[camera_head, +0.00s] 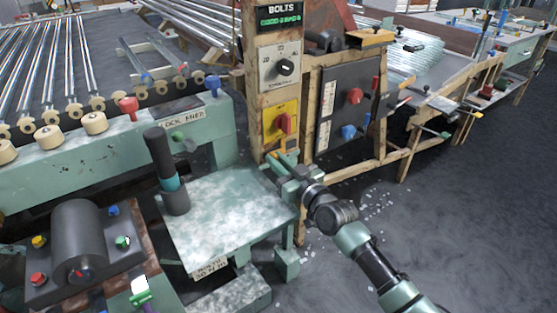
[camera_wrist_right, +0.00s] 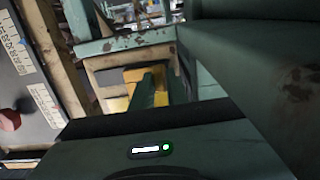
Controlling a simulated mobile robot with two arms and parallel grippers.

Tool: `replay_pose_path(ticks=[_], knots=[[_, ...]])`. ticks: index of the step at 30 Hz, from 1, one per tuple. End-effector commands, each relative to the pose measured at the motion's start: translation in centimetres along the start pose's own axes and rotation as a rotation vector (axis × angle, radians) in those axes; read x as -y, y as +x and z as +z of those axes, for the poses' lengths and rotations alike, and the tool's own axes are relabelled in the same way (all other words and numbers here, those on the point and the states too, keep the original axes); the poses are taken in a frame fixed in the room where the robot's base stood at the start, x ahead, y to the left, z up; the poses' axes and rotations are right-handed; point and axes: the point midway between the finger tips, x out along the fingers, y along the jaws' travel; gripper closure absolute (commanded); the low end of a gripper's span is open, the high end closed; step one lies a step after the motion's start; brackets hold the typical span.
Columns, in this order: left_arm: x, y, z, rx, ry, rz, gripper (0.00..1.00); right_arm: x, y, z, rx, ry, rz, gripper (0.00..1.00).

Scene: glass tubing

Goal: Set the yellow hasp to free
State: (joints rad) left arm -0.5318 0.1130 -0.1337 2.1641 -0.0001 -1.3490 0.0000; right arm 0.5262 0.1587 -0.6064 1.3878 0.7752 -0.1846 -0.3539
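A yellow panel (camera_head: 271,118) with a red knob (camera_head: 284,124) is on the wooden post, below the dial. I cannot tell whether this is the hasp or read its setting. My right gripper (camera_head: 284,163) is just below this panel, at the post's lower part. In the right wrist view, two green fingers of my right gripper (camera_wrist_right: 163,88) point at a yellow surface (camera_wrist_right: 132,76) with a narrow gap between them. The gripper looks open, and I see nothing held. My left gripper is not in view.
A dial (camera_head: 285,67) sits above the yellow panel. To its right, a dark panel (camera_head: 340,105) carries red and blue knobs. A green table (camera_head: 225,215) with a dark upright handle (camera_head: 160,160) stands left of my right arm. Open floor lies at right.

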Motion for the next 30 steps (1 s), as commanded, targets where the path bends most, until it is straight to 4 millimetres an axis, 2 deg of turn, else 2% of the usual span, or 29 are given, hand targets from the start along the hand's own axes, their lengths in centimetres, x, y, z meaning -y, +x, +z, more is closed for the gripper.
replay_pose_path(ticks=[1, 2, 13, 24, 30], knots=[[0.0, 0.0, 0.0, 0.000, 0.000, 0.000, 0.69, 0.4, 0.0, 0.3, 0.005, 0.003, -0.006, 0.71], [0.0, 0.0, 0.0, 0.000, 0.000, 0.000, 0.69, 0.4, 0.0, 0.3, 0.005, 0.003, -0.006, 0.65], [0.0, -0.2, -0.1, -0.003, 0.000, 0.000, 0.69, 0.2, -0.4, 0.1, 0.003, 0.002, -0.003, 0.65], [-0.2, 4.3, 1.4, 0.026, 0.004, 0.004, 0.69, 0.2, -6.2, 0.1, 0.004, 0.001, -0.004, 0.65], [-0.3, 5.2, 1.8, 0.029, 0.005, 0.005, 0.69, 0.3, -7.7, 0.1, 0.004, 0.002, -0.005, 0.65]])
